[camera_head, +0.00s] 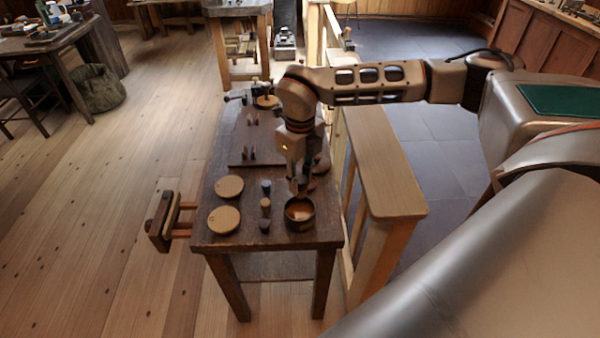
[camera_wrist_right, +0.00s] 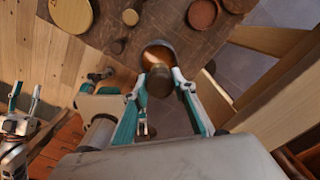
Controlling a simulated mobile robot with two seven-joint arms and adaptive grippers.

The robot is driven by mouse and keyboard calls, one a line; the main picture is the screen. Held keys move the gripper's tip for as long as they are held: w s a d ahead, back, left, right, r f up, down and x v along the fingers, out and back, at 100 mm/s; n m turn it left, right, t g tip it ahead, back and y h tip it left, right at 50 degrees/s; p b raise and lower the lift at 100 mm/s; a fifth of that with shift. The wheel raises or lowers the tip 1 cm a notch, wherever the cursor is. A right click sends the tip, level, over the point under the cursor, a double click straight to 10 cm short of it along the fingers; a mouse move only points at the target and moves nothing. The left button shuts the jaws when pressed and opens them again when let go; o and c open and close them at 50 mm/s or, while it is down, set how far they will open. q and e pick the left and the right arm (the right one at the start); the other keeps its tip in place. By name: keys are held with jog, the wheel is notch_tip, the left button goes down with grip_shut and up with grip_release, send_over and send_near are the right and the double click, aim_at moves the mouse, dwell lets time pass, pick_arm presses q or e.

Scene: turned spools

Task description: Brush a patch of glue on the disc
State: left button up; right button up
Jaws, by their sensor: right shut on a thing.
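My right gripper (camera_head: 297,180) is over the near right part of the dark table and points down. It is shut on a brown brush handle, which shows end-on between the fingertips in the wrist view (camera_wrist_right: 159,80). Directly below is a round dark glue pot (camera_head: 300,213) with orange-brown contents, also in the wrist view (camera_wrist_right: 155,55). The brush's lower end is hidden, so I cannot tell whether it touches the glue. Two light wooden discs (camera_head: 229,187) (camera_head: 223,219) lie flat left of the pot. My left gripper (camera_wrist_right: 24,98) shows small at the wrist view's left edge, fingers apart and empty.
Small turned pieces (camera_head: 265,205) stand in a row between discs and pot. A dark board (camera_head: 255,153) with upright parts lies behind. Brown round dishes (camera_wrist_right: 203,13) sit beyond the pot. A vise (camera_head: 163,222) juts out left; a pale wooden beam (camera_head: 382,165) stands right.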

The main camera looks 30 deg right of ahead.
aim_at(300, 197)
jog(key=shift+s+a+f, duration=0.2)
jog(key=shift+f, duration=0.15)
jog(key=shift+w+f+b, duration=0.1)
jog(key=shift+f+b, duration=0.4)
notch_tip(300, 197, down, 4)
jog(key=b, duration=0.3)
jog(key=shift+r, duration=0.25)
jog(key=shift+f+b, duration=0.5)
jog(key=shift+f, duration=0.15)
pick_arm(q)
jog(key=f, duration=0.4)
jog(key=shift+s+d+f, duration=0.2)
jog(key=shift+s+f, duration=0.05)
jog(key=shift+s, duration=0.15)
jog(key=shift+s+f, duration=0.1)
jog(key=shift+f, duration=0.15)
pick_arm(e)
jog(key=shift+f, duration=0.45)
pick_arm(q)
jog(key=shift+r, duration=0.25)
pick_arm(e)
jog(key=shift+f, duration=0.1)
